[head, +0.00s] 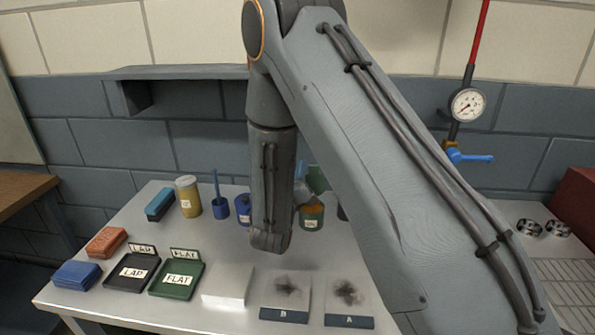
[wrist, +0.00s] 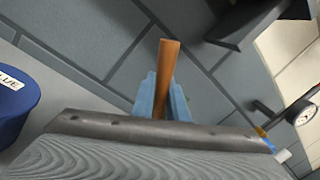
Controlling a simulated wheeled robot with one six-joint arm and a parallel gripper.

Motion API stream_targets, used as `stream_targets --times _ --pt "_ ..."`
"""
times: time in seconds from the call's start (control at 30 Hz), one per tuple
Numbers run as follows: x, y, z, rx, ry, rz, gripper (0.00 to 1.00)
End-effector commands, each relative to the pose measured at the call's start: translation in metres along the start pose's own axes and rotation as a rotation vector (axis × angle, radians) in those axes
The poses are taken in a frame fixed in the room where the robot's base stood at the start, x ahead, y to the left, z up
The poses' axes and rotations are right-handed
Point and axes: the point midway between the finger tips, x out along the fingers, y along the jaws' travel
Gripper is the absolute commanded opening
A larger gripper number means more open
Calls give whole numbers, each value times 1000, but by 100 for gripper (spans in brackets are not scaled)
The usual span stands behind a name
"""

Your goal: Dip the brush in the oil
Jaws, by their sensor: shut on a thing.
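My gripper (wrist: 161,98) shows in the wrist view, its two blue-grey fingers shut around an orange-brown wooden handle (wrist: 168,62), which looks like the brush's. The handle stands up above the fingers. The brush's bristles are hidden. In the head view my arm hides most of the gripper and the brush. An orange-brown jar (head: 312,220) with a pale label stands just right of my forearm, partly covered. A yellowish labelled jar (head: 188,198) stands at the back left. I cannot read which vessel holds the oil.
A blue cup with an upright stick (head: 220,208) and a blue pot (head: 243,208) stand left of my arm. Black (head: 133,274) and green (head: 177,279) trays, a white block (head: 228,287) and plates B (head: 287,315) and A (head: 349,321) line the bench front. A gauge (head: 467,105) hangs right.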

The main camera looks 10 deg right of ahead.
Motion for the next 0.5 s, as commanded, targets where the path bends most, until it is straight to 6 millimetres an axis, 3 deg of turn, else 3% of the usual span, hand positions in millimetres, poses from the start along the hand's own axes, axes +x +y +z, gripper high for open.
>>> stream_targets --times 0.5 --pt "0 2 -3 0 0 0 0"
